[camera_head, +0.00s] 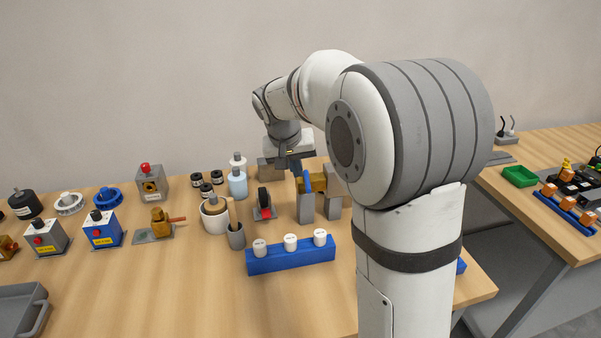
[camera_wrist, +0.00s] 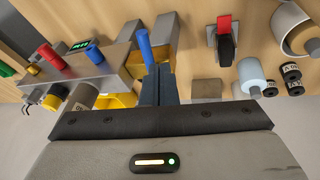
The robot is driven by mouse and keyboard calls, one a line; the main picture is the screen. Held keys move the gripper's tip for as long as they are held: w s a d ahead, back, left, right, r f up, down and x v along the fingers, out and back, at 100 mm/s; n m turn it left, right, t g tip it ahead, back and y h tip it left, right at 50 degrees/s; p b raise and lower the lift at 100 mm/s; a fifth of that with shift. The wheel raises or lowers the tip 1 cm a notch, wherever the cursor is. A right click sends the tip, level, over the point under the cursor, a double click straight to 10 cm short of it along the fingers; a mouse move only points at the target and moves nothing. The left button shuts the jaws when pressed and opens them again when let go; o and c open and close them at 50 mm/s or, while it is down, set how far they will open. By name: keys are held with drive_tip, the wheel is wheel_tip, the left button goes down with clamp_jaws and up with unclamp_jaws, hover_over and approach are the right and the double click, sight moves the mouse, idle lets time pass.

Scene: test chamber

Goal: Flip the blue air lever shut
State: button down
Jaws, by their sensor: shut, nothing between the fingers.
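The blue lever (camera_head: 307,182) stands up at the brass valve body (camera_head: 319,184), which is set between grey blocks on the bench. In the wrist view the blue lever (camera_wrist: 145,47) shows just beyond my fingertips, beside the brass body (camera_wrist: 166,32). My gripper (camera_head: 295,168) is above and right beside the lever. Its fingers (camera_wrist: 157,72) are shut with nothing between them. Whether they touch the lever I cannot tell. The lower end of the lever is partly hidden by my fingers in the wrist view.
A blue rack with white caps (camera_head: 290,258) lies in front. The wrist view shows a grey box with red (camera_wrist: 46,53) and blue posts.

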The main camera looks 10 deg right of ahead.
sight(307, 183)
drive_tip(key=shift+s+d+f, duration=0.15)
drive_tip(key=shift+d+f, duration=0.55)
drive_tip(key=shift+f, duration=0.25)
drive_tip(key=shift+f, duration=0.1)
